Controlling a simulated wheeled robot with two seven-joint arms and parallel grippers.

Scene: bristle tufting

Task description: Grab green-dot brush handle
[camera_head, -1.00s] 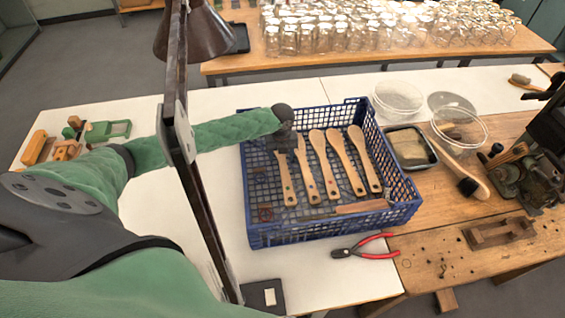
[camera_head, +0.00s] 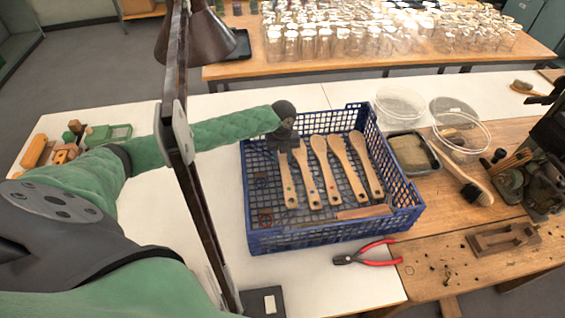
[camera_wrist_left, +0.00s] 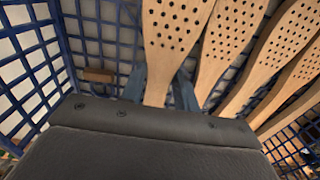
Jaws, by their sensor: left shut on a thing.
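A blue crate (camera_head: 330,232) holds several wooden brush handles, lying side by side. The leftmost handle (camera_head: 289,182) has a small dot near its narrow end that looks green. My left gripper (camera_head: 286,143) is over the far part of this handle and hides its wide end in the head view. In the left wrist view my left gripper (camera_wrist_left: 160,90) has one finger on each side of the leftmost handle (camera_wrist_left: 175,28), shut on it. The wide, perforated end shows beyond the fingers. The neighbouring handle (camera_wrist_left: 232,40) lies close to the right finger. My right gripper is not in view.
Red-handled pliers (camera_head: 368,253) lie in front of the crate. Wooden blocks (camera_head: 62,153) lie at the left. A lamp post stands before my left arm.

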